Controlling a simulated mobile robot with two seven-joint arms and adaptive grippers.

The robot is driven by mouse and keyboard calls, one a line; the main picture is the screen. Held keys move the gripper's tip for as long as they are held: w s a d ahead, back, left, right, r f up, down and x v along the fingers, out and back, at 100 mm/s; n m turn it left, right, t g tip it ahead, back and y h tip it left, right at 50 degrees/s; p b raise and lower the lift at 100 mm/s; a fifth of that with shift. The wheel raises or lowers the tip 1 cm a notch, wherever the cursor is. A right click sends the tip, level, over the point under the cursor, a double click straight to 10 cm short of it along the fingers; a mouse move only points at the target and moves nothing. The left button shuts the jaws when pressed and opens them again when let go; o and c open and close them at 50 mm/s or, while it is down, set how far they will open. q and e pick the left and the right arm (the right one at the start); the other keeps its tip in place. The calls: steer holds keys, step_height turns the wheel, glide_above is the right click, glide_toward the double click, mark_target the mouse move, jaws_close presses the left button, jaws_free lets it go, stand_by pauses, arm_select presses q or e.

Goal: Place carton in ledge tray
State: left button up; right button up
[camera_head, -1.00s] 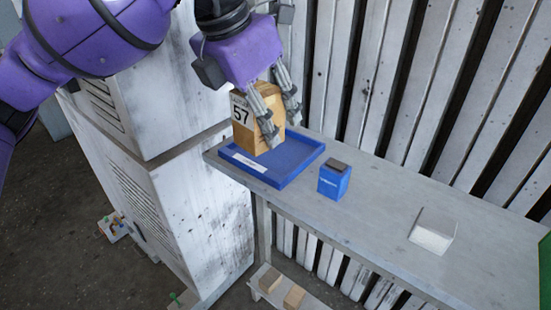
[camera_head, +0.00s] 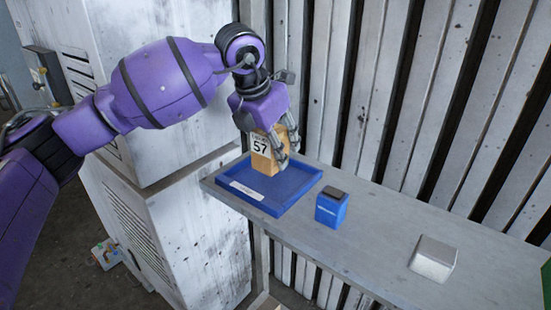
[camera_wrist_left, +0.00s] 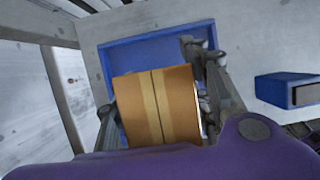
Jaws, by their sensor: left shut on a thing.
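A brown carton (camera_head: 262,153) with a white label reading 57 is held by my left gripper (camera_head: 284,160). The gripper is shut on it, with fingers on both sides. In the left wrist view the carton (camera_wrist_left: 157,105) shows its taped top between the fingers. The blue ledge tray (camera_head: 256,203) with a white label on its front wall sits at the left end of the ledge. The carton is over or in the tray's back part; I cannot tell whether its base touches the floor. The tray (camera_wrist_left: 118,55) also shows behind the carton in the wrist view. My right gripper is not in view.
A small blue box (camera_head: 331,210) stands on the ledge (camera_head: 375,225) just right of the tray. A silver-white block (camera_head: 433,258) lies further right. A slatted metal wall (camera_head: 400,100) rises behind, and white cabinets (camera_head: 190,225) stand at left.

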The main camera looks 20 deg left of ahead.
mark_target(262, 132)
arm_select(q)
steer(key=shift+w+f, duration=0.2)
steer(key=shift+f, duration=0.1)
steer(key=shift+w+f, duration=0.2)
steer(key=shift+f, duration=1.45)
steer(key=shift+f, duration=0.15)
steer(key=o, duration=1.3)
steer(key=v, duration=1.2)
